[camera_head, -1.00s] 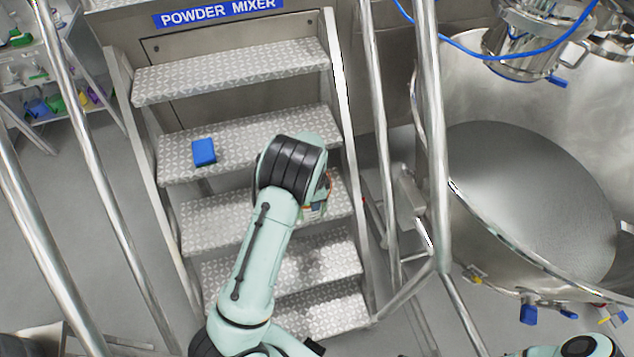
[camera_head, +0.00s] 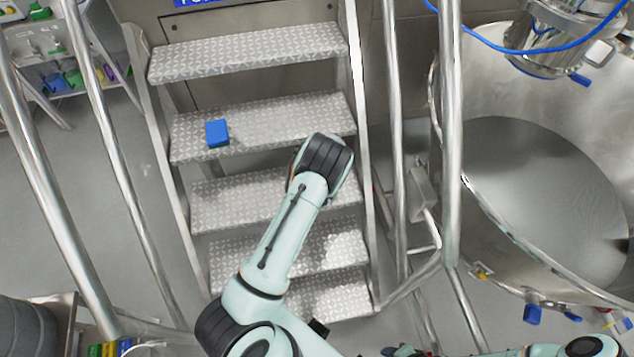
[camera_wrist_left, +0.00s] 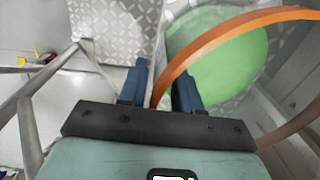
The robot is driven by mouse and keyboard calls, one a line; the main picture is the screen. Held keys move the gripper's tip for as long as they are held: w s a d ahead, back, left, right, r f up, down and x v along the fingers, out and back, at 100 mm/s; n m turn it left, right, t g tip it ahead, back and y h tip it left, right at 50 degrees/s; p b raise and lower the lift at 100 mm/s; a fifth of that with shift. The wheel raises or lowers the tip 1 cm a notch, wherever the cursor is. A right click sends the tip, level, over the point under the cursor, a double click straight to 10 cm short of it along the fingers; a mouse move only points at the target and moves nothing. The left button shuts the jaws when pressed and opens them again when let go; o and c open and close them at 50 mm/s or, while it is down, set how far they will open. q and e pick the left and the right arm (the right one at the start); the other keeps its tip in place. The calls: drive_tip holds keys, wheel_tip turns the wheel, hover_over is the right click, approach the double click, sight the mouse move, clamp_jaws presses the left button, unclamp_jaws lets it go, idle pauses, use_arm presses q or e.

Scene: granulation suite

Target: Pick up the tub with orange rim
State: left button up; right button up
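In the left wrist view, the tub's orange rim (camera_wrist_left: 218,34) curves from the upper right down between my left gripper's two blue fingers (camera_wrist_left: 162,82). The fingers are apart, with a visible gap between the left finger and the rim. The right finger lies close to the rim, against the green inside of the tub (camera_wrist_left: 222,60); whether it touches is unclear. The tub cannot be seen in the head view, where my left arm covers that spot and hides its gripper. My right gripper is in neither view.
Metal steps (camera_head: 262,118) with patterned treads fill the middle, and a blue block (camera_head: 217,133) lies on one tread. Steel handrails (camera_head: 112,150) flank the steps. A large steel vessel (camera_head: 545,190) stands at the right. Shelves with small items (camera_head: 50,60) are at the upper left.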

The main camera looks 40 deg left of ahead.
use_arm(q)
drive_tip(key=shift+w+f, duration=0.1)
drive_tip(key=shift+f, duration=0.65)
clamp_jaws()
drive_tip(key=shift+r, duration=0.1)
idle(0.8)
